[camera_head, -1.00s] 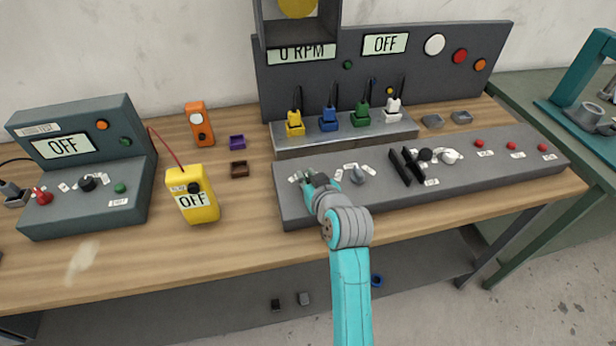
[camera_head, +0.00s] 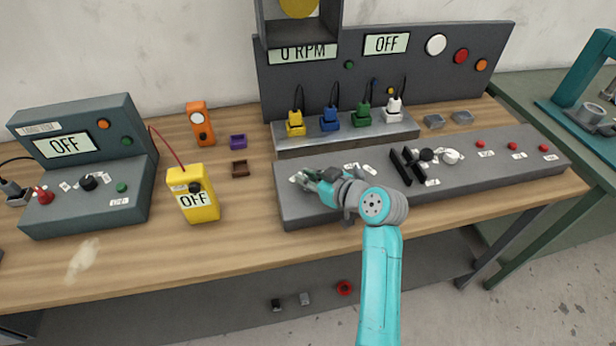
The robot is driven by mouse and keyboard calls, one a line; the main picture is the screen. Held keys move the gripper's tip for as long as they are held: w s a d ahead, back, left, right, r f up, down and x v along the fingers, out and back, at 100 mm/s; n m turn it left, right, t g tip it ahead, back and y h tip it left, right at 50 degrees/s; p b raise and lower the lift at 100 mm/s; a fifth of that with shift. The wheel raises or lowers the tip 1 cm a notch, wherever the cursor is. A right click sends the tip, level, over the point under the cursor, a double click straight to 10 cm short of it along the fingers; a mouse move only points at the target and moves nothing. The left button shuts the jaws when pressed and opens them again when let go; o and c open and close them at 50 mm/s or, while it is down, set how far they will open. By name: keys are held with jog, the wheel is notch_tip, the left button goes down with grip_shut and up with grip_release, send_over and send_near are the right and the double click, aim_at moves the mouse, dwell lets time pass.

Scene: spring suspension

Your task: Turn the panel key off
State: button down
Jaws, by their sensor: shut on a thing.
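The long grey control panel (camera_head: 470,165) lies along the front of the bench. My gripper (camera_head: 304,178) is at the panel's left end, low over its top face. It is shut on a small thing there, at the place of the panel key. The jaws cover that thing, so its shape and turn angle are hidden. The display (camera_head: 387,44) on the upright back board reads OFF, and the wider display (camera_head: 302,54) reads 0 RPM.
Black slide bars (camera_head: 407,166), a white knob (camera_head: 451,157) and red buttons (camera_head: 513,146) sit right of my arm. Yellow, blue, green and white plugs stand behind on a metal strip (camera_head: 350,140).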

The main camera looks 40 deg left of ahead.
jog(key=shift+f, duration=0.15)
jog(key=c, duration=1.1)
grip_release()
jog(key=shift+d, duration=0.1)
jog(key=v, duration=1.2)
